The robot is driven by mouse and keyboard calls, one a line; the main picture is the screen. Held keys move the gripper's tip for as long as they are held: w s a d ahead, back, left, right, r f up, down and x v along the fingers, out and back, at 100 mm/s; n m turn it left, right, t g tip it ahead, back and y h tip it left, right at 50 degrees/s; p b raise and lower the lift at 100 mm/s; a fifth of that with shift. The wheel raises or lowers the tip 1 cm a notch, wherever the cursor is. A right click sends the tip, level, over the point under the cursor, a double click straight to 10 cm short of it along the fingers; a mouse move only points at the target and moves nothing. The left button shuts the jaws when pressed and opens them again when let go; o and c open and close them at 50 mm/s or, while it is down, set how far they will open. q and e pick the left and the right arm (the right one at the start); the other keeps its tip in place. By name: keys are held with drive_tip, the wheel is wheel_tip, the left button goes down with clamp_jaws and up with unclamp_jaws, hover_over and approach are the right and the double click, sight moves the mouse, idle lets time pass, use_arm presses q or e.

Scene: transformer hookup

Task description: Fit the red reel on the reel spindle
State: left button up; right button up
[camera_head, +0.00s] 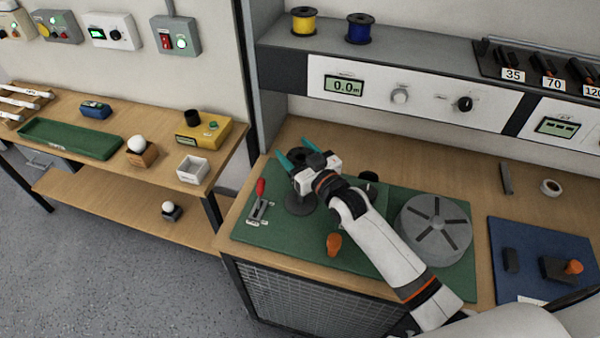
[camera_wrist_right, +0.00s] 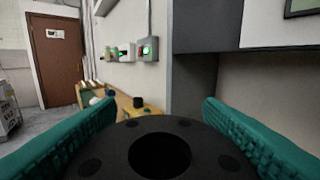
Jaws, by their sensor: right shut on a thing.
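My right gripper (camera_head: 299,160) is above the left part of the green mat, its teal fingers on either side of a black-flanged reel. In the right wrist view the black flange of this red reel (camera_wrist_right: 205,150) lies between the two fingers, with a round hole at its centre. No red winding shows. Below the gripper stands a dark round base (camera_head: 298,206) on the mat, which looks like the reel spindle's foot. Its upper part is hidden by the gripper and reel, so I cannot tell whether the reel is around the spindle. My left gripper is not in view.
A grey slotted drum (camera_head: 435,228) stands right on the green mat (camera_head: 285,249). Yellow (camera_head: 304,21) and blue (camera_head: 360,28) reels sit on the shelf above.

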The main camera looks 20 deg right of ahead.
sight(297, 163)
drive_tip(key=shift+w+d+r, duration=0.15)
drive_tip(key=shift+w+r, duration=0.15)
drive_tip(key=shift+w, duration=0.1)
drive_tip(key=shift+r+p, duration=0.1)
drive_tip(key=shift+p, duration=0.25)
wheel_tip(297, 163, down, 5)
drive_tip(key=b, duration=0.4)
drive_tip(key=shift+f, duration=0.2)
drive_tip(key=shift+f+b, duration=0.35)
drive_tip(key=shift+f, duration=0.05)
drive_tip(key=shift+f+b, duration=1)
drive_tip(key=shift+f, duration=0.55)
idle(0.5)
drive_tip(key=shift+s+f, duration=0.15)
drive_tip(key=shift+f, duration=0.15)
